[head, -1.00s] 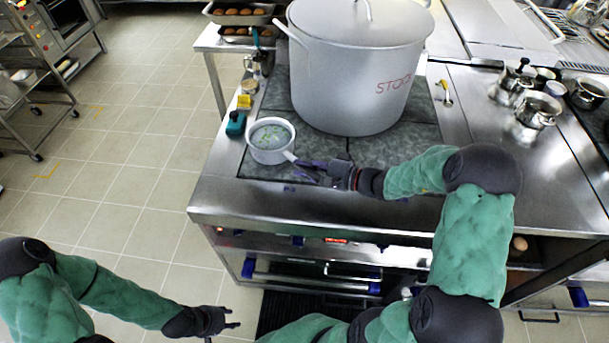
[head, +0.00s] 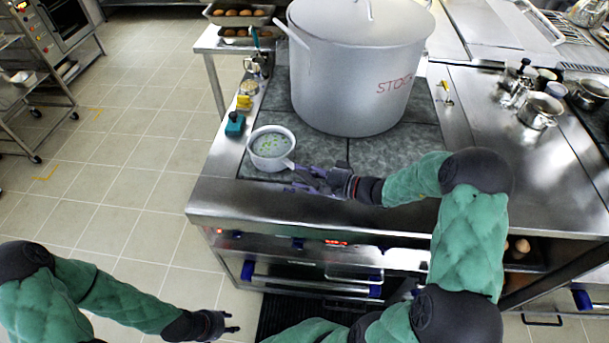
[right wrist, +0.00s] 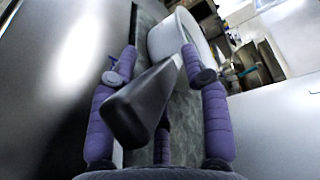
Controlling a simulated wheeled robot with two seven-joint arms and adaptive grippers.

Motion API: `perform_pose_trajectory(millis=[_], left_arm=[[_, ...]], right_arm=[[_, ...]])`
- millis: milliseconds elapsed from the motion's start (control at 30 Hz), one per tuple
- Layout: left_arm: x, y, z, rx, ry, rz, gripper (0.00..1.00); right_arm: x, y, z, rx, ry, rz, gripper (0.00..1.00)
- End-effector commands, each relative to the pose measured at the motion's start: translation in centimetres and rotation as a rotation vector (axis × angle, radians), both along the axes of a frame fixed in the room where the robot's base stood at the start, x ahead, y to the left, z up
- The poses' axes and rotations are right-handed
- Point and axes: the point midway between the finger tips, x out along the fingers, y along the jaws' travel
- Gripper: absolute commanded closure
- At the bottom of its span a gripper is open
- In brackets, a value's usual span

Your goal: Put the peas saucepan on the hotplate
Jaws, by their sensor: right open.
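The peas saucepan (head: 271,158), white with green peas in liquid, sits upright on the front left part of the grey hotplate (head: 400,152). It also shows at the top of the right wrist view (right wrist: 165,40). Its dark handle (right wrist: 140,108) points at my right gripper (head: 300,178). The right gripper is open, with its fingers spread on both sides of the handle in the right wrist view; I see no grip on it. My left gripper (head: 230,324) hangs low over the floor, away from the counter, too small to tell its opening.
A large stockpot (head: 350,85) fills the back of the hotplate, close behind the saucepan. A teal-capped bottle (head: 235,124) and a yellow item (head: 244,102) stand at the left edge. Metal pots (head: 540,110) stand on the right. The steel front strip (head: 230,195) is clear.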

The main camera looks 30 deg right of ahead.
Motion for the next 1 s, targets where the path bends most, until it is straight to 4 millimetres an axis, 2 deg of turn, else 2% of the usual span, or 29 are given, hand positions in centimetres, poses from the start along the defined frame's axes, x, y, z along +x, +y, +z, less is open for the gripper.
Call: perform_pose_trajectory(millis=[167,267,700,1000], left_arm=[[0.0,0.0,0.4,0.000,0.000,0.000,0.60],[0.0,0.0,0.6,0.000,0.000,0.000,0.60],[0.0,0.0,1.9,0.000,0.000,0.000,0.60],[0.0,0.0,2.2,0.000,0.000,0.000,0.60]], right_arm=[[-0.1,-0.1,0.3,0.000,0.000,-0.001,0.54],[-1.0,-1.0,0.5,-0.001,0.000,-0.004,0.54],[-7.2,-6.1,1.8,-0.001,0.001,-0.004,0.54],[-9.0,-7.6,2.1,-0.001,0.001,-0.001,0.54]])
